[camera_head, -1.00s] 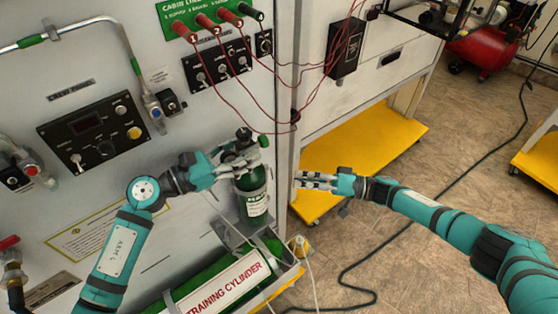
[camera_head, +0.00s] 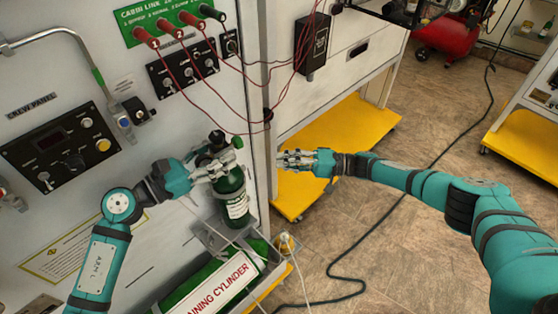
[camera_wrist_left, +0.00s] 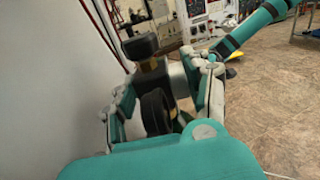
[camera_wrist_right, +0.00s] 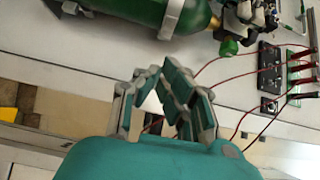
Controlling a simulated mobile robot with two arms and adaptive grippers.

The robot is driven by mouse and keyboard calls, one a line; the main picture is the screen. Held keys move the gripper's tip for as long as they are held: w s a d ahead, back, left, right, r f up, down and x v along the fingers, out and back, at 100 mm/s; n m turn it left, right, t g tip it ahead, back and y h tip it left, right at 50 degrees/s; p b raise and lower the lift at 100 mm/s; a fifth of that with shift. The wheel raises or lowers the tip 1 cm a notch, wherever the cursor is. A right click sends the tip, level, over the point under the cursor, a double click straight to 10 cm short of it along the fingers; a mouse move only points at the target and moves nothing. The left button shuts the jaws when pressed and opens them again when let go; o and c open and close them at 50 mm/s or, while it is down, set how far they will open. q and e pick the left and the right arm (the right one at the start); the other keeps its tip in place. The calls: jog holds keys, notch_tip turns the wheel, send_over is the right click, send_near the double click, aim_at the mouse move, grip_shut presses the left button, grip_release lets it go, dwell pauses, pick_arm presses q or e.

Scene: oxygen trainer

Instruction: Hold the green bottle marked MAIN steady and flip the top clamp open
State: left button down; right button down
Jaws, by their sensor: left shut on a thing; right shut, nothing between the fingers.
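The green bottle (camera_head: 233,190) stands upright against the panel in the head view, its white label partly readable. My left gripper (camera_head: 224,166) is shut around the bottle's top. In the left wrist view its fingers (camera_wrist_left: 160,105) enclose the dark valve (camera_wrist_left: 152,95). My right gripper (camera_head: 297,160) is shut and empty, to the right of the bottle and apart from it. In the right wrist view its fingers (camera_wrist_right: 163,98) are below the sideways-looking green bottle (camera_wrist_right: 135,10). A grey metal band, seemingly the top clamp (camera_wrist_right: 172,18), crosses the bottle there; its latch is not clear.
A green training cylinder (camera_head: 190,290) lies in a tray below the bottle. Red cables (camera_head: 240,133) hang from plugs above. A cabinet over a yellow base (camera_head: 340,140) stands behind my right gripper. The floor at right is open, with a dark cable.

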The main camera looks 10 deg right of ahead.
jog(key=x, duration=0.8)
jog(key=shift+s, duration=0.1)
jog(key=shift+s+d+f+m+t, duration=0.1)
jog(key=shift+s+d+m+t, duration=0.2)
jog(key=shift+t, duration=0.1)
jog(key=shift+s, duration=0.15)
jog(key=shift+s+d+m+t, duration=0.1)
jog(key=shift+s+m+t, duration=0.05)
jog(key=shift+m+t, duration=0.15)
jog(key=s+a+m+t+h, duration=0.2)
jog(key=s+m+t+h, duration=0.2)
jog(key=s, duration=1.3)
jog(key=m+t, duration=0.1)
jog(key=t, duration=0.2)
jog(key=shift+s+a, duration=0.25)
jog(key=shift+s, duration=0.15)
